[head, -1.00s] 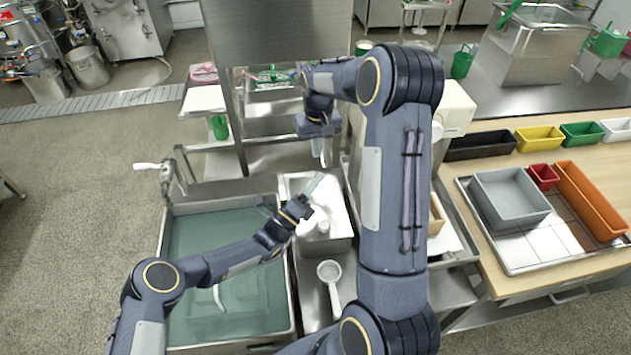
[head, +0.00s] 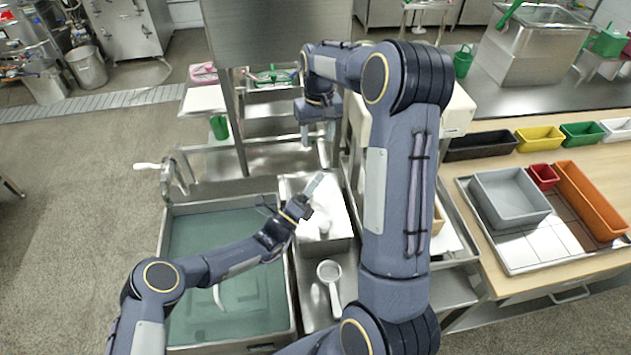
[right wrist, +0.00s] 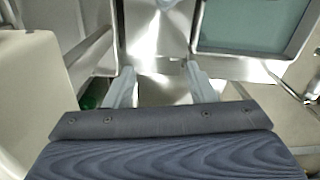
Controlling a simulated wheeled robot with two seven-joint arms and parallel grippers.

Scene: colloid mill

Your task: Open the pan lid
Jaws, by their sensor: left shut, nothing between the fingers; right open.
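A stainless pan with a flat metal lid (head: 312,212) stands beside the green tank in the head view. A pale knob (head: 324,228) sticks up from the lid, which appears closed. My left gripper (head: 316,183) is shut and empty, over the lid's left side; I cannot tell whether it touches. My right gripper (head: 318,138) is open and empty beyond the pan's far edge, fingers pointing down. In the right wrist view its two fingers (right wrist: 163,85) are spread apart, with bright metal, probably the pan's lid (right wrist: 155,25), ahead of them.
A metal tank (head: 163,235) of green liquid lies left of the pan. A white-handled crank (head: 147,166) stands at its far corner. A white strainer (head: 329,272) lies in front of the pan. A wooden table (head: 505,275) with coloured bins is at the right.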

